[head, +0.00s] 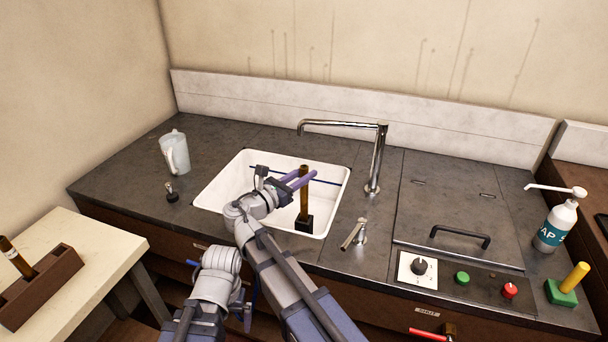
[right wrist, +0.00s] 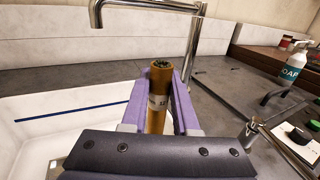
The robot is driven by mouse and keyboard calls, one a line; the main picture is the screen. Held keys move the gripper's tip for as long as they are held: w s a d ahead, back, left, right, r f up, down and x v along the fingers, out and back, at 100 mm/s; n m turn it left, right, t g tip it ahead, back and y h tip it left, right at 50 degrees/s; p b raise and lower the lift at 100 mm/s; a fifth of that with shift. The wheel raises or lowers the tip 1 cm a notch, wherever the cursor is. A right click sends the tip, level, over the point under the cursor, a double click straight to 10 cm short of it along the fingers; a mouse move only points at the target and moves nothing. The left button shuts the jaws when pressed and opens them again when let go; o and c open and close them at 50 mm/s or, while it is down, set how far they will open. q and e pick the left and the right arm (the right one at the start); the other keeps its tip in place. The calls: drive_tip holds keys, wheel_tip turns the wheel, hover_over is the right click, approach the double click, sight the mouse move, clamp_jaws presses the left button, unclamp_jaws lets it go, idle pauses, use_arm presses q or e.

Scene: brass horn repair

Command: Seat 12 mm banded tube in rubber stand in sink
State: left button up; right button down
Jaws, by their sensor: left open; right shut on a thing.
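The brass banded tube (head: 304,190) stands about upright in the sink (head: 222,198), over a small black rubber stand (head: 303,223). Its lower end meets the stand, but I cannot tell how deep it sits. My right gripper (head: 306,180) is shut on the tube, its purple fingers on either side. My left gripper (head: 248,300) is open, low in front of the counter, mostly hidden by my arms.
A clear jug (head: 174,152) stands left. A wooden rack (head: 45,290) holds another banded tube (head: 17,258). A control panel (head: 460,280), soap bottle (head: 556,225) and green block with yellow peg (head: 562,290) are at right.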

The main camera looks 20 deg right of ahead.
sight(302, 197)
use_arm(q)
wheel_tip(302, 197, down, 7)
drive_tip(key=b, duration=0.7)
drive_tip(key=shift+f, duration=0.15)
use_arm(e)
drive_tip(key=shift+f, duration=3.65)
drive_tip(key=c, duration=0.6)
unclamp_jaws()
use_arm(q)
drive_tip(key=shift+a, duration=0.1)
use_arm(e)
drive_tip(key=shift+s, duration=0.1)
